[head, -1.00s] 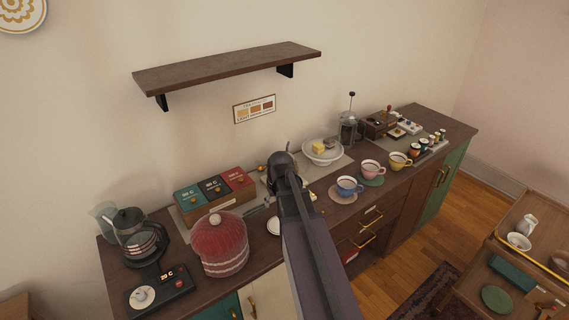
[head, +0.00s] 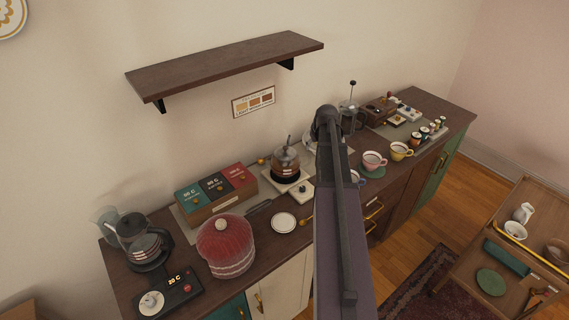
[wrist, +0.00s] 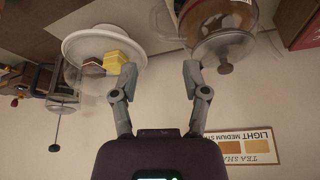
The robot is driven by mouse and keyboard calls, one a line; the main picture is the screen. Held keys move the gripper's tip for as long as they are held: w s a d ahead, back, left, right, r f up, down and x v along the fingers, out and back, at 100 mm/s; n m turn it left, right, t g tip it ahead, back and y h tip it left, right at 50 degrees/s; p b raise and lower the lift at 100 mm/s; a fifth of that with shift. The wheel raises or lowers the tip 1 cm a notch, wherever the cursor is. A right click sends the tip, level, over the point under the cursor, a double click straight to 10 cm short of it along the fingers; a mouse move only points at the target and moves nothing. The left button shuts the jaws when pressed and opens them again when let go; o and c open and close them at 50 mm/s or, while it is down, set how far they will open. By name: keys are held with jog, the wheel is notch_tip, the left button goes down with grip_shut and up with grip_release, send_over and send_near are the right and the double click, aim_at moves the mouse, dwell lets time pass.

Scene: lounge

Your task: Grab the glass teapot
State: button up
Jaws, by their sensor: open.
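The glass teapot (head: 286,161) stands on a dark round warmer in the middle of the counter in the head view. It has a clear body with brownish contents and a lid knob. In the upside-down wrist view the teapot (wrist: 222,22) is at the top right, with its brown knob pointing down, partly cut off by the frame. My gripper (wrist: 158,70) is open and empty, its right finger in front of or beside the teapot's edge; contact cannot be told. In the head view my arm hides the fingers, to the right of the teapot.
A white cake stand (wrist: 72,42) with a glass cover is close to the left finger. A tea box (head: 216,193), a red tea cosy (head: 225,247) and a kettle (head: 143,241) stand left. Cups (head: 373,161) stand right. A shelf (head: 225,68) overhangs.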

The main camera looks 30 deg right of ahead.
aim_at(309, 161)
jog(key=shift+s+d+f, duration=0.1)
jog(key=shift+s+d, duration=0.05)
jog(key=shift+d, duration=0.1)
jog(key=b+x, duration=0.8)
jog(key=shift+f, duration=0.2)
jog(key=shift+d, duration=0.1)
dwell(0.6)
jog(key=shift+b+x, duration=2.4)
jog(key=shift+x, duration=0.25)
jog(key=shift+r, duration=0.1)
grip_shut()
